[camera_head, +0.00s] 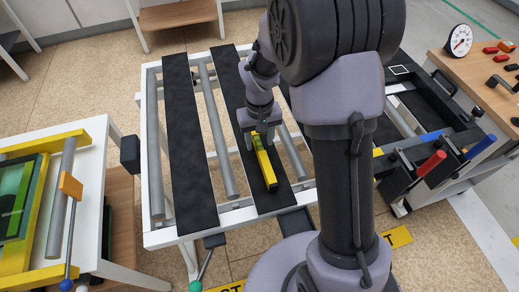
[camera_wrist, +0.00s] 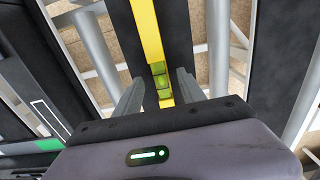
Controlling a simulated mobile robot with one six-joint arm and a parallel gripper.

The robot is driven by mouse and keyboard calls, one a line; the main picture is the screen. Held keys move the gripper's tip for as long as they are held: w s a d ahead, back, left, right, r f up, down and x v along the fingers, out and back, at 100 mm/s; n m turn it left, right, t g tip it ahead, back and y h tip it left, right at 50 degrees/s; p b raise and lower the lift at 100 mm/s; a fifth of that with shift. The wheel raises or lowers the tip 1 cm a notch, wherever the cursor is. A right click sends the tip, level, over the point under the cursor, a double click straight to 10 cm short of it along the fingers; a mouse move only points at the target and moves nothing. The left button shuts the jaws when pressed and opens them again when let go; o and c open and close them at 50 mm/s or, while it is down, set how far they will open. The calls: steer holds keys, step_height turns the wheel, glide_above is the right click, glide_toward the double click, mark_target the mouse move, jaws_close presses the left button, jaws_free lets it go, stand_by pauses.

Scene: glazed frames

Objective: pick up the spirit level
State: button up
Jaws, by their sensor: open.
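The spirit level (camera_head: 264,162) is a long yellow bar. It lies lengthwise on a black padded slat (camera_head: 286,196) of the white-framed table. In the wrist view the level (camera_wrist: 148,32) runs down the picture, with a green vial near its lower visible part. My gripper (camera_head: 262,136) is over the level's far end. In the wrist view my gripper's two fingers (camera_wrist: 158,88) are apart, one on each side of the level, with gaps between. The level's end under my gripper is hidden. I cannot tell the height of the fingertips above the slat.
Grey rollers (camera_head: 217,135) and another black slat (camera_head: 184,140) lie to the left, with open gaps between them. A yellow-framed glass panel (camera_head: 22,200) rests on a table at left. Clamps with red and blue handles (camera_head: 432,163) stand right. A wooden bench (camera_head: 480,75) with a dial is far right.

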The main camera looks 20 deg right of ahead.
steer(key=shift+f, duration=0.95)
steer(key=shift+r, duration=0.15)
steer(key=shift+a, duration=0.1)
jaws_close()
